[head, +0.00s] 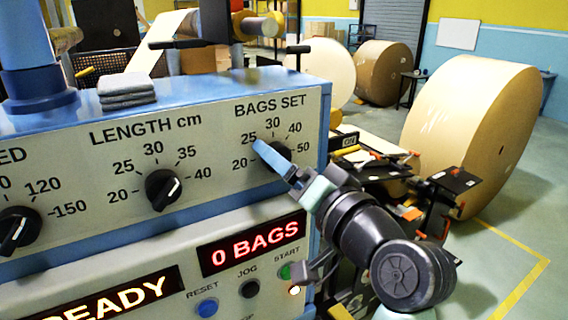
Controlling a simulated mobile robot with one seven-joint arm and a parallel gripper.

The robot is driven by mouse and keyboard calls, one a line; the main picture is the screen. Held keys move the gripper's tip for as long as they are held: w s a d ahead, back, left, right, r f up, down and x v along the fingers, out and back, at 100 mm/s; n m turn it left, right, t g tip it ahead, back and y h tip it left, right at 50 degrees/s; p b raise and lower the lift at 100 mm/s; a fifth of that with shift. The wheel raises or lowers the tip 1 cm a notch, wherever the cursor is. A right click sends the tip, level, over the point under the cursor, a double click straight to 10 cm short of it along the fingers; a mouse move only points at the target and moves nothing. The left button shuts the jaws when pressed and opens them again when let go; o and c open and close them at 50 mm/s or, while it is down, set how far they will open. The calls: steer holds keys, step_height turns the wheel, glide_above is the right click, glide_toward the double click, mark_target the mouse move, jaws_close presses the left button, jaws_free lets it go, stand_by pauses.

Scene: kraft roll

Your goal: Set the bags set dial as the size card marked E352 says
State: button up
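The BAGS SET dial (284,153) is at the upper right of the blue and white machine panel, with marks 20, 25, 30, 40 and 50 around it. My gripper (268,151) is at this dial. Its light blue finger lies slantwise across the dial's face, with the tip near the 25 mark. The finger hides most of the dial, so its pointer cannot be read. I cannot tell whether the fingers are closed on the knob. No card marked E352 can be made out.
The LENGTH cm dial (163,189) is to the left, with another dial (18,230) at the far left. Below are the red 0 BAGS display (252,243) and the RESET (207,307), JOG (249,289) and START (286,271) buttons. Large paper rolls (465,130) stand behind.

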steer(key=shift+s, duration=0.1)
steer(key=b+v, duration=0.3)
steer(key=v, duration=0.9)
steer(key=shift+s+d, duration=0.2)
steer(key=shift+s, duration=0.15)
